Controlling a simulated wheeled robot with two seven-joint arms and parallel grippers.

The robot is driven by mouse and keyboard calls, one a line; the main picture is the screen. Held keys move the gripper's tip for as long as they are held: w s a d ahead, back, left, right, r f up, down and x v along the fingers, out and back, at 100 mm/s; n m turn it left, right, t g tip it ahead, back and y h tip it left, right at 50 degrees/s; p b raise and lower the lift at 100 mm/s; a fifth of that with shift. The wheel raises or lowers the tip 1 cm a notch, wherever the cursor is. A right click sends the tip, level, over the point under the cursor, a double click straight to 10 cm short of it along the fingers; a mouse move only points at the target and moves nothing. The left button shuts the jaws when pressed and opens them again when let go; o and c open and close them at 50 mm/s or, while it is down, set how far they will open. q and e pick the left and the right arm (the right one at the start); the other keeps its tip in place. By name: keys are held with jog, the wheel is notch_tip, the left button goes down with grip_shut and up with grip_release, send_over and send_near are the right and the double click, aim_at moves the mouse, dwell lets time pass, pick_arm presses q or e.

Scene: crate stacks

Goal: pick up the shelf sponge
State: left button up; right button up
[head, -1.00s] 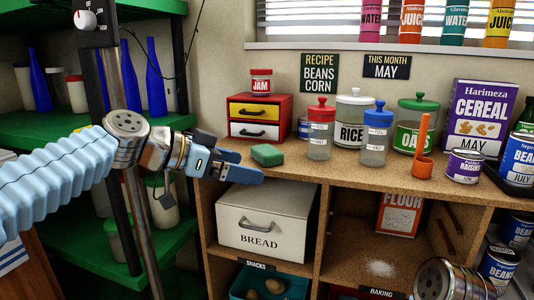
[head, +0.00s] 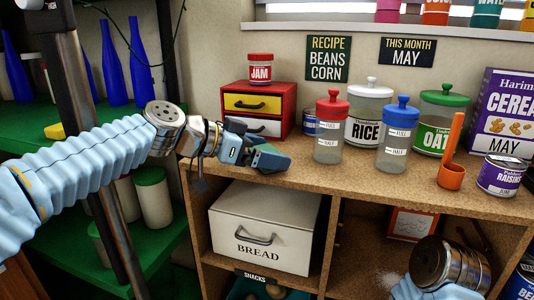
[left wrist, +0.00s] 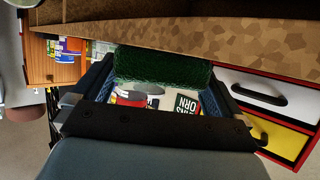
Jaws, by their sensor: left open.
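A green sponge (head: 267,149) lies on the wooden shelf top, in front of the small drawer box. In the head view my left gripper (head: 266,158) is at it and hides much of it. The sponge also shows in the left wrist view (left wrist: 163,66), between the two open fingers. The fingers stand on either side of it; I cannot tell whether either touches it. My right gripper is out of view; only part of my right arm shows at the lower right.
A red box with yellow and white drawers (head: 256,108) stands right behind, with a jam jar (head: 261,68) on top. A red-lidded jar (head: 330,128) and other canisters stand to the right. A yellow block (head: 55,131) lies on the green shelf. A bread bin (head: 262,232) sits below.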

pick_arm(q)
jog(key=shift+w+d+f, duration=0.25)
jog(key=shift+w+d, duration=0.05)
jog(key=shift+d, duration=0.25)
jog(key=c, duration=0.7)
jog(key=shift+c, duration=0.2)
